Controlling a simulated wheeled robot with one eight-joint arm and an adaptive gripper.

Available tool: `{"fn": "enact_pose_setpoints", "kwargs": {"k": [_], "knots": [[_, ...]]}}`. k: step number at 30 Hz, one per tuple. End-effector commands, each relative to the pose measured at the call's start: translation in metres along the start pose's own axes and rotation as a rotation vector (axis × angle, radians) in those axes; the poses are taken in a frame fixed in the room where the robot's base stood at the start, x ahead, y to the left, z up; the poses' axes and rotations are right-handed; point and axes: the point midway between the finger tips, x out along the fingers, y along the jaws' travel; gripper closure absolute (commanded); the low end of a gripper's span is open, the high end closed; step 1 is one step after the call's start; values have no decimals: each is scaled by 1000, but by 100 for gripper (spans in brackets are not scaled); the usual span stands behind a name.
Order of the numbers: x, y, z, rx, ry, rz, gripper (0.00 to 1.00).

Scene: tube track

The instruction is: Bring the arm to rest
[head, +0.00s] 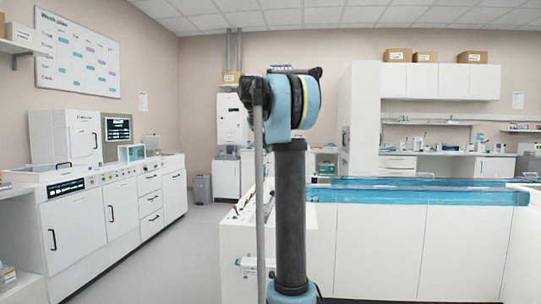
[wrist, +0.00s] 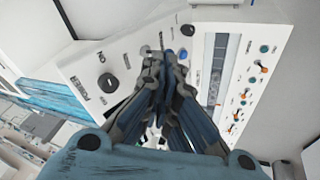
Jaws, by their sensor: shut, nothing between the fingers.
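My arm (head: 291,200) stands upright in the middle of the head view, with a dark link and a light blue joint at the top. My gripper does not show clearly in the head view. In the wrist view my gripper (wrist: 165,62) is shut and empty, its fingertips close together. Behind it is a white control panel (wrist: 115,62) with knobs, a strip and a row of orange-tipped switches. I cannot tell from the wrist view how far the fingers are from the panel.
A white counter with cabinets (head: 120,205) runs along the left. A grey bin (head: 202,189) stands at the back. The floor (head: 180,255) between the counter and my arm is clear.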

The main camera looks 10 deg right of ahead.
Motion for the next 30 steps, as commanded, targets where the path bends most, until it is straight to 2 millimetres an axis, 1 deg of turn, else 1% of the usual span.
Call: {"fn": "enact_pose_setpoints", "kwargs": {"k": [10,14,17,20,26,30], "knots": [[0,2,-1,2,-1,1,100],[3,6,9,-12,-4,-7,100],[10,13,28,-43,-10,-23,100],[20,22,55,-87,-18,-47,100],[48,41,114,-179,-30,-100,100],[71,53,157,-243,-36,-136,100]]}}
